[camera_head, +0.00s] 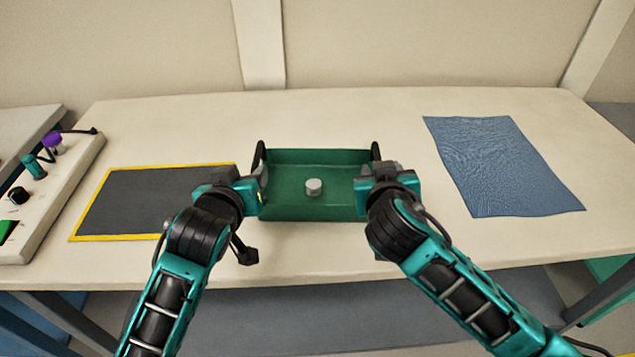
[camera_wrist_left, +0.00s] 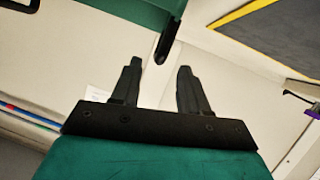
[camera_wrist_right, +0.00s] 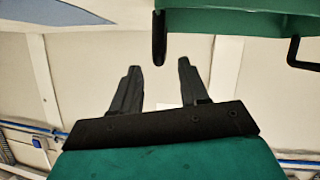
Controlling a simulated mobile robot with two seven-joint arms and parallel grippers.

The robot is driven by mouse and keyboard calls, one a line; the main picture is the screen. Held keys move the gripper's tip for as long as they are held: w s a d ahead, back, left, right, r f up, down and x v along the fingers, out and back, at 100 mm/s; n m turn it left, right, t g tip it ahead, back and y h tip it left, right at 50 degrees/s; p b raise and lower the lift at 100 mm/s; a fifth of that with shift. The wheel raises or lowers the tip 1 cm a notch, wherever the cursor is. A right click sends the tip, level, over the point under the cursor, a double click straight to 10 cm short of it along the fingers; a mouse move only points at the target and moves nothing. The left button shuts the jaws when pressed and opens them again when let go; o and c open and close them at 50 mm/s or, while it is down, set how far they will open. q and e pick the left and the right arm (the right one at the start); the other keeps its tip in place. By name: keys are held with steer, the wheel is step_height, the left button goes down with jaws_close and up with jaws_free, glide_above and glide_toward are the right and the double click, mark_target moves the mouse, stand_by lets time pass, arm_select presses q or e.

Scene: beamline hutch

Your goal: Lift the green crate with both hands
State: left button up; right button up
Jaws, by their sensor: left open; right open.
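The green crate (camera_head: 318,157) stands on the table with a black handle on each side and a small grey cylinder (camera_head: 313,187) inside. My left gripper (camera_head: 262,186) is open at the crate's left side. In the left wrist view, the black left handle (camera_wrist_left: 167,42) reaches down to the gap between my open fingers (camera_wrist_left: 159,66). My right gripper (camera_head: 364,180) is open at the crate's right side. In the right wrist view, the right handle (camera_wrist_right: 158,38) ends about level with the open fingertips (camera_wrist_right: 158,66). I cannot tell whether either gripper touches its handle.
A dark mat with a yellow border (camera_head: 140,200) lies left of the crate. A blue cloth or sheet (camera_head: 500,165) lies to the right. A control box with knobs (camera_head: 45,190) stands at the far left. The table (camera_head: 330,115) is bare behind the crate.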

mark_target(254, 168)
arm_select(q)
steer(key=x, duration=0.7)
steer(key=shift+w, duration=0.2)
arm_select(e)
steer(key=x, duration=0.7)
steer(key=shift+w, duration=0.2)
arm_select(q)
jaws_close()
arm_select(e)
jaws_close()
